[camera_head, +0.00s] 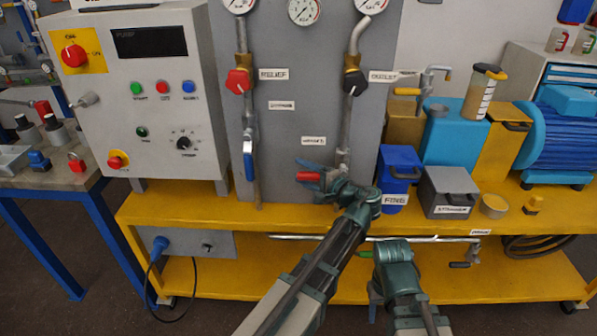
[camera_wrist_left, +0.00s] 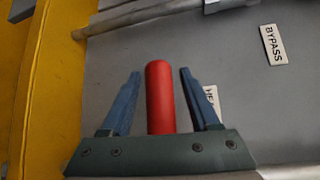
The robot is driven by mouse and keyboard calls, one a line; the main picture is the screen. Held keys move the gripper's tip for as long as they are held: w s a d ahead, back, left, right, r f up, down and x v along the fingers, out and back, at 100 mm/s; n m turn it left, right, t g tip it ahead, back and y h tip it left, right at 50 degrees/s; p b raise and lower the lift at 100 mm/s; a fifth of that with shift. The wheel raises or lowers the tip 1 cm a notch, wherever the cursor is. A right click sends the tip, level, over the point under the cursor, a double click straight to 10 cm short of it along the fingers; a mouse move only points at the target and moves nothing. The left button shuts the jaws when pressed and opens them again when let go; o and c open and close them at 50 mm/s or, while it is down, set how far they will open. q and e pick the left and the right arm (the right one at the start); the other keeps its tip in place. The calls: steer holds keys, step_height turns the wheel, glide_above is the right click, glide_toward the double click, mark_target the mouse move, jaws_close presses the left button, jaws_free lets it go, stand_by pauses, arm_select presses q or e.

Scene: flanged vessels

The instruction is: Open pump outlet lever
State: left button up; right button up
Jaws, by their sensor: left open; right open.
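A red lever handle (camera_head: 308,177) lies roughly level at the foot of the right-hand pipe on the grey panel. In the left wrist view the red handle (camera_wrist_left: 160,97) stands between the two blue fingers of my left gripper (camera_wrist_left: 162,95). That gripper is open, with a gap visible on both sides of the handle. In the head view my left gripper (camera_head: 318,172) is at the handle, and its wrist hides part of the valve. My right gripper (camera_head: 376,296) is open, low in front of the yellow bench, away from the lever; its fingers are partly hidden.
A blue lever (camera_head: 248,163) hangs on the left-hand pipe. A blue container (camera_head: 399,170) and a grey box (camera_head: 448,192) stand right of my left wrist. A control box (camera_head: 160,95) is on the left. The yellow bench top (camera_head: 230,208) is clear below the panel.

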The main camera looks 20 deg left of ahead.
arm_select(q)
steer(key=shift+c, duration=0.4)
jaws_close()
stand_by(0.9)
